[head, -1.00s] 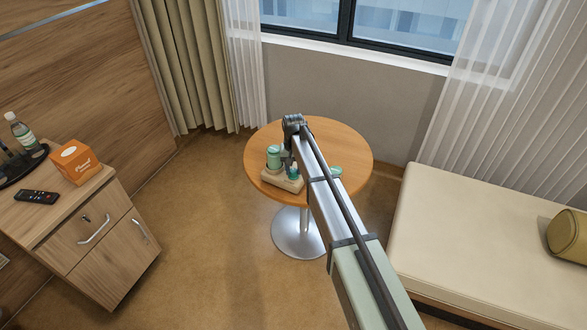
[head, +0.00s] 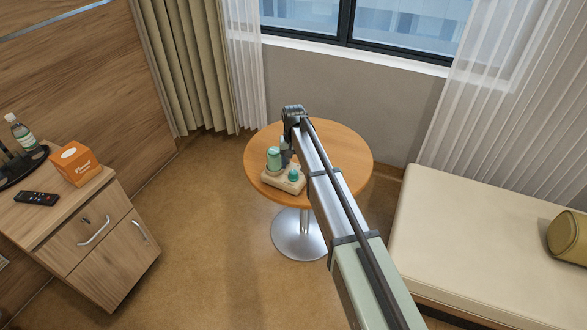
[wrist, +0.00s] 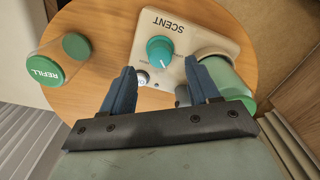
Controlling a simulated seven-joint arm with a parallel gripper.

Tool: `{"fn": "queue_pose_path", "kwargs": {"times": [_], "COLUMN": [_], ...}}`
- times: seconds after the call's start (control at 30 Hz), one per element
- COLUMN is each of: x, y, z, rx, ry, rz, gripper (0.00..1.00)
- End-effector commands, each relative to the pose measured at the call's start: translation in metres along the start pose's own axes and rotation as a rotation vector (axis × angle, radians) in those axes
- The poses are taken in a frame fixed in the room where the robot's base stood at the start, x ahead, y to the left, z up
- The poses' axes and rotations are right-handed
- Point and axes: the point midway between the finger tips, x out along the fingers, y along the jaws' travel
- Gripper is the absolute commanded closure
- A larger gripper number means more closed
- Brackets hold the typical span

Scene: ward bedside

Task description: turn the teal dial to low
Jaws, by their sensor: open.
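The teal dial (wrist: 159,49) sits on a beige diffuser base (wrist: 199,34) marked SCENT, which reads upside down in the wrist view. A white mark shows on the dial; its exact setting is too small to tell. In the head view the dial (head: 293,175) is on the front right of the base (head: 283,186), beside a green canister (head: 273,160). My gripper (wrist: 160,84) is open and empty, its two blue fingers apart from the dial.
A clear jar marked REFILL with a green lid (wrist: 76,46) stands on the round wooden table (head: 346,150), hidden by my arm in the head view. A bedside cabinet (head: 90,230) is at left, a padded bench (head: 460,215) at right.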

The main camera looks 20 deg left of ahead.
Motion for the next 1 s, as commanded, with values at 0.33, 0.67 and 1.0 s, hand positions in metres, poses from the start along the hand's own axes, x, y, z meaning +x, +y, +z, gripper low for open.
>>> {"fn": "queue_pose_path", "kwargs": {"times": [0.33,0.67,1.0], "x": [-0.067,-0.096,-0.097], "y": [0.0,0.0,0.0], "z": [0.0,0.0,0.0], "rx": [0.0,0.0,0.0], "ry": [0.002,0.001,0.0], "rz": [0.0,0.0,0.0], "gripper": [0.4,0.4,0.4]}}
